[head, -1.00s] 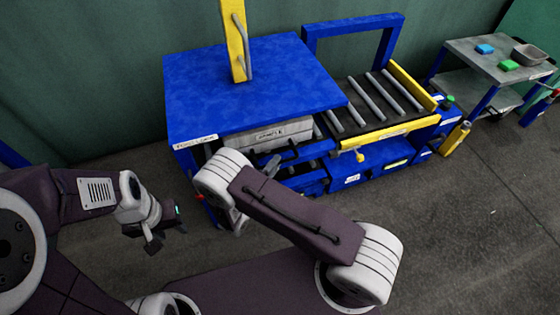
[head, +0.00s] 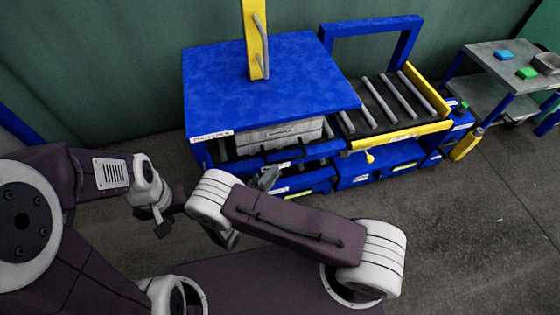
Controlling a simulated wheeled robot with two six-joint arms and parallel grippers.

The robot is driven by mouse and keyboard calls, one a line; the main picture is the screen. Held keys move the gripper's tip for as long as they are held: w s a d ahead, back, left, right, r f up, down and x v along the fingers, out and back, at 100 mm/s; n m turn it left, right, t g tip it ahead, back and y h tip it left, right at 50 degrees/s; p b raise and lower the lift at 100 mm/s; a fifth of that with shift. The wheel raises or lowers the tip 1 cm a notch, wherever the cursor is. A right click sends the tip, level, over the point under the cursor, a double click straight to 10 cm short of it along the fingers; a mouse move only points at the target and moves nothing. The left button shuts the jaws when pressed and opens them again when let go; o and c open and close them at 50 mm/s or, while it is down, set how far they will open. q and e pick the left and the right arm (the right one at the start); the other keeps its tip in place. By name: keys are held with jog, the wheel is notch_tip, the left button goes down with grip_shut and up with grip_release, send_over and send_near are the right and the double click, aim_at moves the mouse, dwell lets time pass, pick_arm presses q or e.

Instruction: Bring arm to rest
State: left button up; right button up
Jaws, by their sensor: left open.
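My left arm comes in from the left edge. Its gripper (head: 168,213) is small in the picture, open and empty, above bare floor to the left of the press. My right arm reaches up from the lower right, and its purple link lies across the lower middle. A grey tip (head: 268,178) showing just above that link seems to be part of my right gripper, in front of the press. The link hides the rest, so I cannot tell its jaws.
The blue press (head: 270,85) stands ahead, with a grey block (head: 280,135) under its top. A roller conveyor (head: 390,100) adjoins it on the right. A cart (head: 485,65) with small blue and green items stands further right.

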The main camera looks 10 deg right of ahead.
jog(key=shift+v, duration=0.95)
jog(key=s+d+r+m+g+y, duration=0.45)
jog(key=s+m+g, duration=0.2)
jog(key=m, duration=1.05)
jog(key=s+d+r+m+g+y, duration=0.3)
jog(key=s+d+m+g, duration=0.4)
jog(key=m, duration=1.1)
notch_tip(320, 180, up, 41)
jog(key=w+a+m+t+y+p, duration=0.1)
jog(key=m+y+p, duration=0.3)
jog(key=p, duration=3.3)
jog(key=w+m+t, duration=0.1)
jog(key=m, duration=0.7)
jog(key=shift+f+t, duration=0.2)
jog(key=shift+t, duration=0.15)
